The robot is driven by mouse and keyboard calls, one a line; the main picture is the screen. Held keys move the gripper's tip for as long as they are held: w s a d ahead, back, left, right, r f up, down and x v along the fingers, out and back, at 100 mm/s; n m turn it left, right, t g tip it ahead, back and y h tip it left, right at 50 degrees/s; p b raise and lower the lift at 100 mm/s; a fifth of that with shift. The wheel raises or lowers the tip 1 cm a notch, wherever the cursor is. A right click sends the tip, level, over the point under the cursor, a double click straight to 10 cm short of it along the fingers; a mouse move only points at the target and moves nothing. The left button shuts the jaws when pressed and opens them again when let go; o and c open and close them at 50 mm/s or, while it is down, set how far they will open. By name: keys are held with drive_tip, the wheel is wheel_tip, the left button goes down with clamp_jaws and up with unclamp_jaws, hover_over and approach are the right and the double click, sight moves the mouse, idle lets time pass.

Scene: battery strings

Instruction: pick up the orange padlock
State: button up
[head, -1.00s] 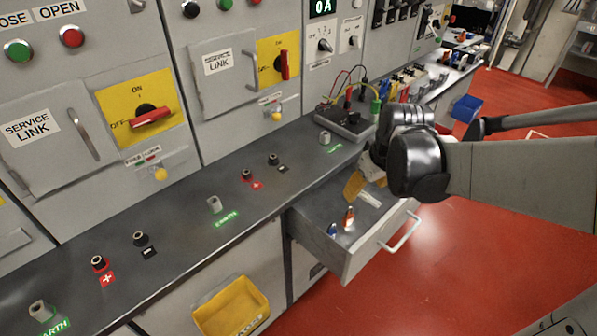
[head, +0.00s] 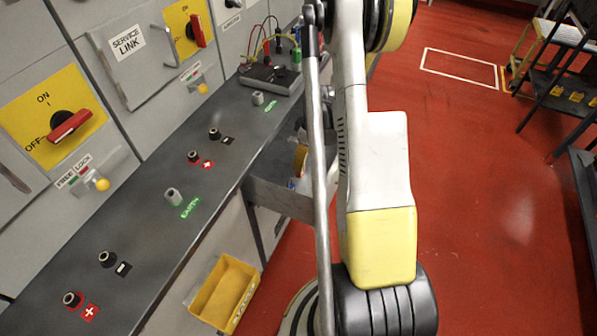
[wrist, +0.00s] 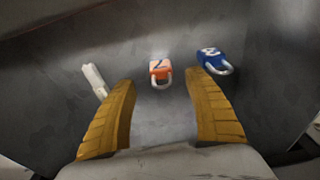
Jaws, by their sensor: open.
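The orange padlock (wrist: 160,71) lies in the grey drawer, its shackle toward my gripper in the wrist view. My gripper (wrist: 163,88) is open, with one yellow finger on each side. The padlock sits just beyond and between the fingertips, and no contact shows. A blue padlock (wrist: 210,56) lies to the right of the orange one, near the right fingertip. In the head view my arm hides most of the drawer (head: 275,190), and the orange padlock cannot be made out there.
A white object (wrist: 94,80) lies in the drawer to the left of the left fingertip. The drawer sits below the grey counter (head: 150,225). A yellow bin (head: 224,293) hangs on the cabinet front nearby.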

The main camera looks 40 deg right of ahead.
drive_tip(key=f+b, duration=0.1)
drive_tip(key=f, duration=0.1)
drive_tip(key=f+b, duration=0.1)
drive_tip(key=f, duration=0.1)
drive_tip(key=w+f+b, duration=0.1)
drive_tip(key=f, duration=0.1)
drive_tip(key=shift+w+a+f, duration=0.1)
drive_tip(key=shift+a+f, duration=0.1)
drive_tip(key=shift+a, duration=0.1)
drive_tip(key=shift+r, duration=0.1)
drive_tip(key=c, duration=1.3)
